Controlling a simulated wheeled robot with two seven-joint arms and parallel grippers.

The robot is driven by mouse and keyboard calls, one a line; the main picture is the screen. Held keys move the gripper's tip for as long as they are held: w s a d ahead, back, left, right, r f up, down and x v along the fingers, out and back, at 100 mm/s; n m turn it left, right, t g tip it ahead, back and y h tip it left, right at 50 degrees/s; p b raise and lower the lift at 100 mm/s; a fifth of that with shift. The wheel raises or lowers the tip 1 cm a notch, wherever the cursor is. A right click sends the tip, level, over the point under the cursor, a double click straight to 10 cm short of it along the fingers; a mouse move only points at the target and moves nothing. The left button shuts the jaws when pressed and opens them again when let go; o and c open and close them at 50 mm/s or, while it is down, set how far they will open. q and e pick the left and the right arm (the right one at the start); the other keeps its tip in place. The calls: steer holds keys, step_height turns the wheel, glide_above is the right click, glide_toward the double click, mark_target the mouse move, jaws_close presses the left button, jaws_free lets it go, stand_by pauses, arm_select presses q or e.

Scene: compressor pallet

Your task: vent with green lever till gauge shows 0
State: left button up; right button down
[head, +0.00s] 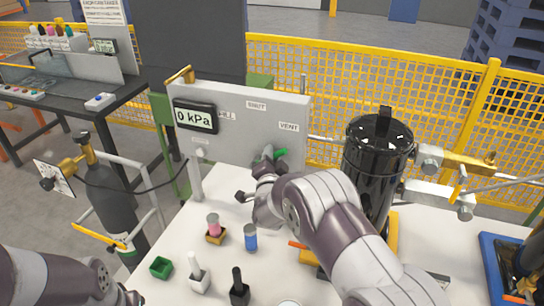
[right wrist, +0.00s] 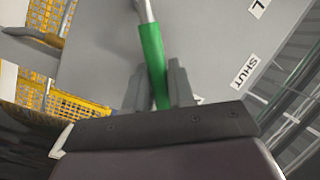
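The gauge (head: 195,116) on the grey panel (head: 240,105) reads 0 kPa in the head view. The green lever (head: 281,153) sticks out of the panel's lower right, below the VENT label (head: 289,127). My right gripper (head: 270,158) is at the lever. In the right wrist view the green lever (right wrist: 152,55) runs between the two close-set fingers (right wrist: 160,85), which look shut on it. Its green end is partly hidden by the fingers. Of my left gripper, only a dark bit (head: 130,298) shows at the bottom left, and its fingers cannot be made out.
A black tank (head: 378,160) with pipe fittings stands right of my right arm. A dark cylinder (head: 115,200) stands left of the table. Yellow mesh fencing (head: 450,95) runs behind.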

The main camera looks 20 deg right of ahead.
steer(key=shift+w+a+r+n+g+p, duration=0.3)
steer(key=shift+a+r+n+p, duration=0.2)
steer(key=shift+r+n+p, duration=0.45)
steer(key=shift+w+a+r+n+g+p, duration=0.15)
steer(key=shift+w+a+n+g+p, duration=0.2)
steer(key=shift+n+p, duration=0.4)
steer(key=a+n+p, duration=0.1)
steer(key=w+r+n+g+p, duration=0.1)
steer(key=n+p, duration=0.1)
steer(key=shift+a, duration=0.4)
steer(key=shift+w+a+n+g+h+p, duration=0.35)
steer(key=shift+a+n+p, duration=0.2)
steer(key=shift+n+p, duration=0.4)
steer(key=shift+w+a+f+p, duration=0.15)
steer(key=shift+a+p, duration=0.05)
steer(key=shift+p, duration=0.25)
